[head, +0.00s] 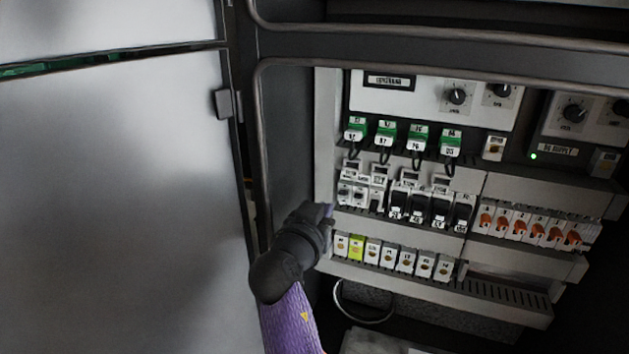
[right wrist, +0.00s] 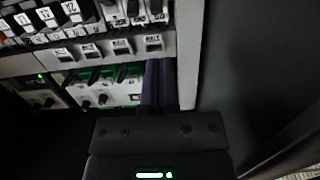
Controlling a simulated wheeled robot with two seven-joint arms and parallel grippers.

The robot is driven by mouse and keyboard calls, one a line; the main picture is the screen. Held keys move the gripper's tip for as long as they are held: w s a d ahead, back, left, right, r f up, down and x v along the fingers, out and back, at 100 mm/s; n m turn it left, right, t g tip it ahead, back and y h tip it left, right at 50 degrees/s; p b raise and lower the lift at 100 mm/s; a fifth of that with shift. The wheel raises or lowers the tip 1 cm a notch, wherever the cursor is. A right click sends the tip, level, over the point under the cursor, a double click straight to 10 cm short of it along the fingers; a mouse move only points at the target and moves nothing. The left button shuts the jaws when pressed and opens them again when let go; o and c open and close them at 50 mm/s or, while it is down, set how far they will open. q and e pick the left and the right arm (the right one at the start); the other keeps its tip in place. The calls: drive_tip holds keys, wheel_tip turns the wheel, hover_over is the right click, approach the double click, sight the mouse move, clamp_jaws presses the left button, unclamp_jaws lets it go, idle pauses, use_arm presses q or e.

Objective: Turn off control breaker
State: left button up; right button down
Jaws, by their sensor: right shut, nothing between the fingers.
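Inside the open cabinet, a row of breakers shows in the head view: white ones with grey levers (head: 361,194) at the left, then black-levered ones (head: 430,209). The labels are too small to tell which is the control breaker. My right gripper (head: 327,211) is shut and empty, at the left end of this row, just left of the white breakers. In the right wrist view its purple fingers (right wrist: 158,66) are together beside the panel edge. Whether they touch a breaker cannot be told. My left gripper is not in view.
Orange-levered breakers (head: 530,228) sit at the right. Green-topped relays (head: 387,134) are above, terminal blocks (head: 389,254) below. A large cabinet door (head: 110,200) stands at the left, and the cabinet frame (head: 262,150) borders the opening close to my arm.

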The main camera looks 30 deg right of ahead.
sight(345, 192)
drive_tip(key=b+x, duration=0.1)
drive_tip(key=x, duration=0.8)
drive_tip(key=shift+d+r, duration=0.1)
drive_tip(key=shift+d, duration=0.1)
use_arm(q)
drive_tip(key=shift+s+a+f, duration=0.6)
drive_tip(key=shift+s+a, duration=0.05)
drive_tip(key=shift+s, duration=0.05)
use_arm(e)
drive_tip(key=shift+w+d, duration=0.2)
drive_tip(key=shift+d, duration=0.05)
use_arm(q)
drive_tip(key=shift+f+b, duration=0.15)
drive_tip(key=shift+b, duration=0.15)
